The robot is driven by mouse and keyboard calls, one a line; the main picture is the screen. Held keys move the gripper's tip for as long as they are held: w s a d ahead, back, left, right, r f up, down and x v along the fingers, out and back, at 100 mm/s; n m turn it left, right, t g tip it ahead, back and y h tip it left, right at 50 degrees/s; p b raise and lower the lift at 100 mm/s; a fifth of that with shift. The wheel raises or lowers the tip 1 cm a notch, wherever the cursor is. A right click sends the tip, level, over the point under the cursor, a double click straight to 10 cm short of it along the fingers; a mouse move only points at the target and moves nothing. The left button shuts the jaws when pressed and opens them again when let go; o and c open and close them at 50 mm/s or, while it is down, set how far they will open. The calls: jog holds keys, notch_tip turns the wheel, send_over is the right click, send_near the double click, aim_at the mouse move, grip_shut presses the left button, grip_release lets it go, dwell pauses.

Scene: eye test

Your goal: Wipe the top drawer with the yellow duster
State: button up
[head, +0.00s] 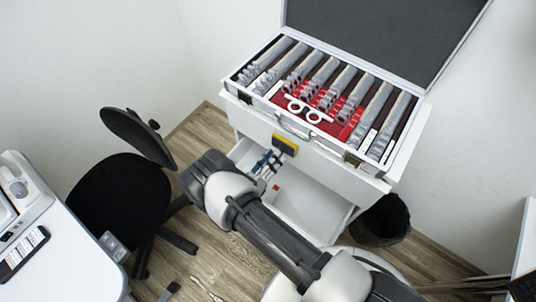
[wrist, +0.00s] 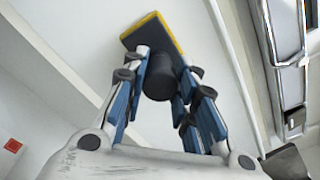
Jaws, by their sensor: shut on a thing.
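The yellow duster (head: 284,144), a dark pad with a yellow edge, shows in front of the white top drawer (head: 335,167) of the cabinet. In the wrist view the duster (wrist: 155,33) sits beyond my fingertips, close to a white surface; I cannot tell if it touches. My gripper (head: 266,163) has blue fingers. In the wrist view my gripper (wrist: 163,72) is shut on the duster's dark round handle (wrist: 158,78). My arm hides part of the cabinet's lower front.
A drawer (head: 318,207) below stands open, with a small red item (head: 276,187) in it. An open lens case (head: 330,90) with white trial frames (head: 305,110) stands on the cabinet. A black chair (head: 125,190) is left, a dark bin (head: 382,220) right.

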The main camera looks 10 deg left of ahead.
jog(key=shift+s+d, duration=0.15)
jog(key=shift+d, duration=0.1)
jog(key=shift+b, duration=0.35)
jog(key=shift+w+a+f+b, duration=0.1)
jog(key=shift+w+a+b, duration=0.3)
jog(key=shift+a+b, duration=0.2)
jog(key=shift+w+a+b, duration=0.35)
jog(key=shift+a+b, duration=0.25)
jog(key=shift+w+a+r, duration=0.2)
jog(key=shift+a+r, duration=0.05)
jog(key=shift+a, duration=0.2)
jog(key=shift+b+v, duration=0.55)
jog(key=shift+v, duration=2.4)
